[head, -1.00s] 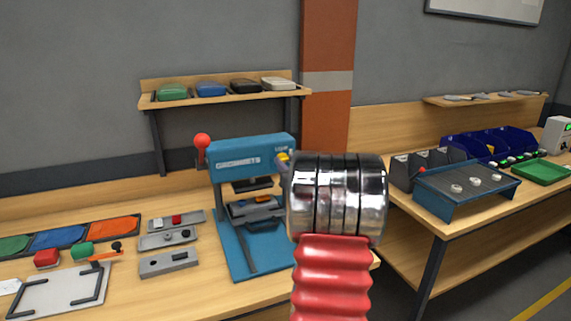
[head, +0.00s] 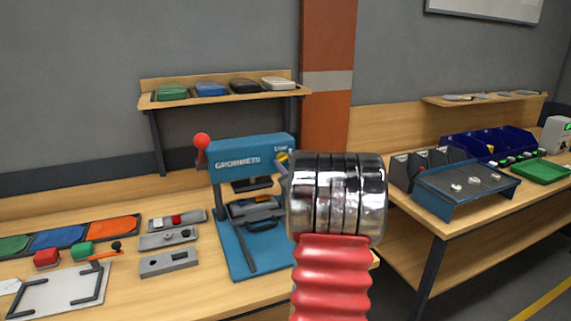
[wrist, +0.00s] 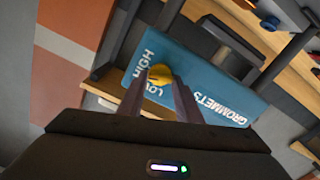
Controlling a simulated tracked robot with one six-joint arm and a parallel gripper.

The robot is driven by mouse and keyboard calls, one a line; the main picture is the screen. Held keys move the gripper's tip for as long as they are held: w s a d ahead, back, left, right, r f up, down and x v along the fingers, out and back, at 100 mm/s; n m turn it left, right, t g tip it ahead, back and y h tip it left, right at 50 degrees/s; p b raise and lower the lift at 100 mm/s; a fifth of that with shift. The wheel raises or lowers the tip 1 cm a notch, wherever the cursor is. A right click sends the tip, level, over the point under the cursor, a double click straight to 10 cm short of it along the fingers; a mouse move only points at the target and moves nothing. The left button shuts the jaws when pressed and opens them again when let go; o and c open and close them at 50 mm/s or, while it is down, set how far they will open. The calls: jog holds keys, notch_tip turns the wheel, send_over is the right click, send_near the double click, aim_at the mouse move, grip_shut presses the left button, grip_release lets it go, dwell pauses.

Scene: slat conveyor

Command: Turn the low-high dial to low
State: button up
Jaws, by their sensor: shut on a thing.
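The low-high dial is a yellow knob on the front of the blue grommet press (head: 240,150). The knob (wrist: 161,74) sits beside the white words HIGH and LOW in the wrist view. Its pointing direction is too small to tell. My gripper (wrist: 162,80) has its two grey fingers on either side of the knob and is shut on it. In the head view the dial (head: 283,157) shows small at the press's upper right end. My chrome and red arm hides most of the gripper there.
The press has a red ball lever (head: 202,141) on its left. Grey fixtures (head: 170,262) and a clamp plate (head: 60,291) lie left on the bench. A shelf (head: 222,98) hangs behind. A second bench with a blue stand (head: 465,187) is at right.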

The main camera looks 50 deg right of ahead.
jog(key=n, duration=0.7)
jog(key=shift+w+a+n, duration=0.25)
jog(key=shift+n, duration=0.05)
jog(key=n, duration=0.6)
jog(key=shift+f, duration=0.2)
jog(key=shift+n, duration=0.3)
jog(key=o, duration=1)
jog(key=shift+o, duration=0.2)
jog(key=shift+s+d, duration=0.1)
jog(key=shift+s, duration=0.05)
